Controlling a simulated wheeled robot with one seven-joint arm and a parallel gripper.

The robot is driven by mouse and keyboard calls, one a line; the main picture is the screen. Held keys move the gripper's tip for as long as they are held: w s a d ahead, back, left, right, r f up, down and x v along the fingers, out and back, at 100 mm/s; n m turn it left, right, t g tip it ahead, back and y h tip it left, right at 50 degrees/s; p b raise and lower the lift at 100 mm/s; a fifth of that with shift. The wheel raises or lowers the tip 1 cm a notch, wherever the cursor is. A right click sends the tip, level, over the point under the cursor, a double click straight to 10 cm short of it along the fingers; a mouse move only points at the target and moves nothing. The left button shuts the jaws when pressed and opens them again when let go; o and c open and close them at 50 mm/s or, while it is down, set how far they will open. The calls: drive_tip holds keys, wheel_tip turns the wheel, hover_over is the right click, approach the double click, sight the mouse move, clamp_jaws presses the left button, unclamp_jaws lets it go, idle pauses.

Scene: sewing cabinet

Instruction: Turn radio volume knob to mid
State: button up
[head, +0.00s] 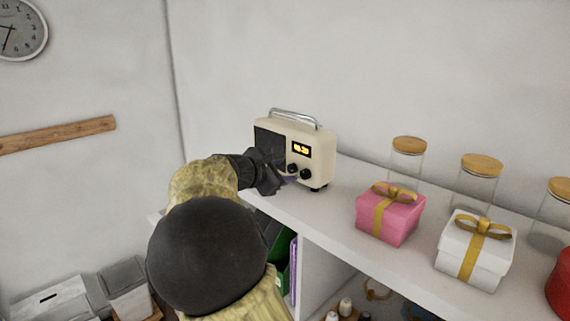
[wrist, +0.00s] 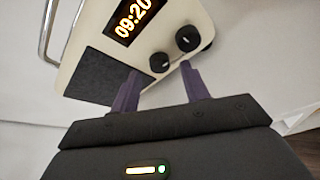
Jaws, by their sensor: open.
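The cream radio (head: 319,158) stands on the white shelf, with a dark speaker panel, a lit orange display and two black knobs low on its front. In the wrist view the radio (wrist: 88,28) appears tilted. One knob (wrist: 159,62) shows between my fingertips in the picture; the other knob (wrist: 188,39) is just beyond the right fingertip. Each has a pale mark. I cannot tell which knob is for volume. My gripper (wrist: 161,70) is open and empty, its purple fingers pointing at the radio's front. In the head view my gripper (head: 287,181) is close before the knobs; contact is unclear.
A pink gift box (head: 390,219), a white gift box (head: 474,252) and glass jars with wooden lids (head: 407,160) stand right of the radio on the shelf (head: 330,215). A wall is behind.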

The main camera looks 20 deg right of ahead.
drive_tip(key=shift+w+d+f, duration=0.25)
drive_tip(key=shift+w+d, duration=0.1)
drive_tip(key=shift+d, duration=0.15)
drive_tip(key=shift+s, duration=0.1)
drive_tip(key=c, duration=1)
